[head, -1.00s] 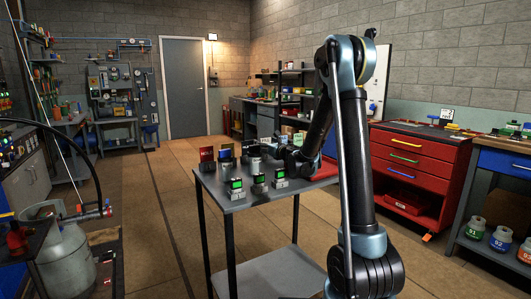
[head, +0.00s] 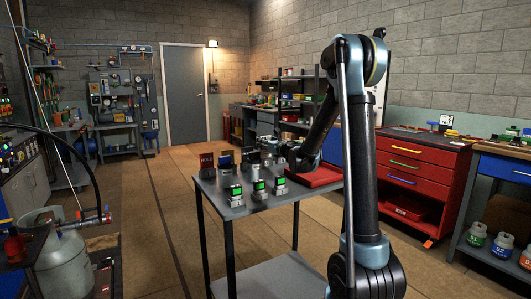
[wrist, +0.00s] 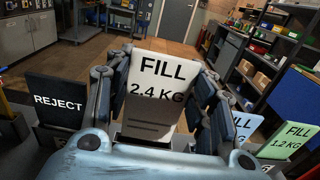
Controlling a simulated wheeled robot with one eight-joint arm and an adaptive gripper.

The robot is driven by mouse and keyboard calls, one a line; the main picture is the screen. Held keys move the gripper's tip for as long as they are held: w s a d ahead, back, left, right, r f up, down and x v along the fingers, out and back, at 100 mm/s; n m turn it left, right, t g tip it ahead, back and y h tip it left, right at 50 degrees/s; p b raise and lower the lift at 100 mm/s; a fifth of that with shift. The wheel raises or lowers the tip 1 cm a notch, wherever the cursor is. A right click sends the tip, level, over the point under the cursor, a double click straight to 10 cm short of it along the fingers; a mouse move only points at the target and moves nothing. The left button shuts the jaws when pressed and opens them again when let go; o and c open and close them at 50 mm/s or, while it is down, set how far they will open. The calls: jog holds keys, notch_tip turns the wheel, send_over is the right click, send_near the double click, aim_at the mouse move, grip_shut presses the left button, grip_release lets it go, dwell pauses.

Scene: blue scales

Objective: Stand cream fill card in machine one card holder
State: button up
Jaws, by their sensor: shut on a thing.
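The cream card (wrist: 160,88), printed "FILL 2.4 KG", stands upright between the two fingers of my gripper (wrist: 158,100) in the wrist view. My gripper is shut on it. The card's lower edge is partly hidden by my gripper's body, so I cannot tell whether it touches anything beneath. In the head view my gripper is over the far part of the metal table (head: 240,222), mostly hidden by my arm. Three small machines with green displays stand along the table's near side: left (head: 235,192), middle (head: 259,190), right (head: 280,185). I cannot tell which is machine one.
A dark "REJECT" card (wrist: 58,102) stands left of my gripper in the wrist view. A light blue card (wrist: 244,127) and a green "FILL 1.2 KG" card (wrist: 292,139) stand to the right. A red tray (head: 318,179) lies at the table's right end.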

notch_tip(320, 180, up, 14)
jog(key=shift+f, duration=0.15)
dwell(0.3)
